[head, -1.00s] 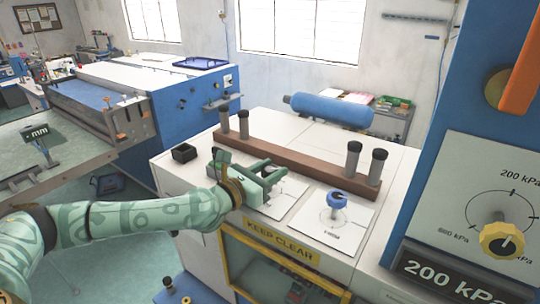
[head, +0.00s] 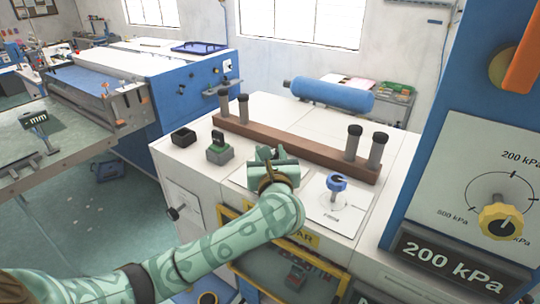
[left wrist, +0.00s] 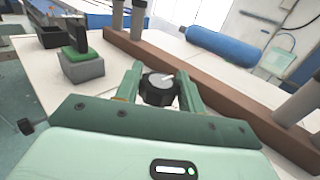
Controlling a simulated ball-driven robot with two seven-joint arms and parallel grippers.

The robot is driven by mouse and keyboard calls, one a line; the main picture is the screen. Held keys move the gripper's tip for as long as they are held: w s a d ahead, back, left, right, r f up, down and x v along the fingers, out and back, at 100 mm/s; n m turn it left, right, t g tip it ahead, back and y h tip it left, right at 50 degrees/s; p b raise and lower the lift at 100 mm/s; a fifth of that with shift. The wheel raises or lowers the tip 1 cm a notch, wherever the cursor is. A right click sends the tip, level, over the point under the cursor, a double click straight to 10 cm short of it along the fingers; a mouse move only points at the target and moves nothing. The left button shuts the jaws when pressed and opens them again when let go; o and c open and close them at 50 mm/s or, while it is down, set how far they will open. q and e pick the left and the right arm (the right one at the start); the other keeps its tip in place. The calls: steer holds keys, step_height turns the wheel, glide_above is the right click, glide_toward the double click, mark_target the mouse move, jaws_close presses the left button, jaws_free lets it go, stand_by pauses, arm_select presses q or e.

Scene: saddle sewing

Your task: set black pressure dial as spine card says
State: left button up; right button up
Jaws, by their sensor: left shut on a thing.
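A black dial (left wrist: 158,88) with a light pointer line shows in the left wrist view, between the fingers of my left gripper (left wrist: 160,82). The gripper is shut on it. In the head view my left gripper (head: 266,158) is over a white plate on the machine top and hides the dial. I cannot read its scale. A blue dial (head: 337,183) stands on another white plate to the right. A yellow dial (head: 502,222) is on the blue panel at far right, above a display (head: 450,266) reading 200 kPa. I cannot make out a spine card. My right gripper is out of view.
A brown bar (head: 290,148) with several grey posts runs behind the dials. A green-topped grey block (head: 219,152) and a black open box (head: 183,137) stand left of my gripper. A blue cylinder (head: 330,94) lies behind the bar.

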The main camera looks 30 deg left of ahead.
arm_select(q)
steer(key=shift+r+n+g+y, duration=0.15)
steer(key=shift+n+g+y, duration=0.4)
steer(key=shift+y, duration=0.25)
steer(key=shift+r, duration=0.1)
steer(key=o, duration=1)
steer(key=shift+s+d+f+b, duration=0.2)
steer(key=shift+f+b, duration=0.05)
steer(key=shift+b, duration=0.05)
steer(key=b+v, duration=0.5)
steer(key=v, duration=1)
steer(key=shift+s+d, duration=0.2)
steer(key=shift+d, duration=0.1)
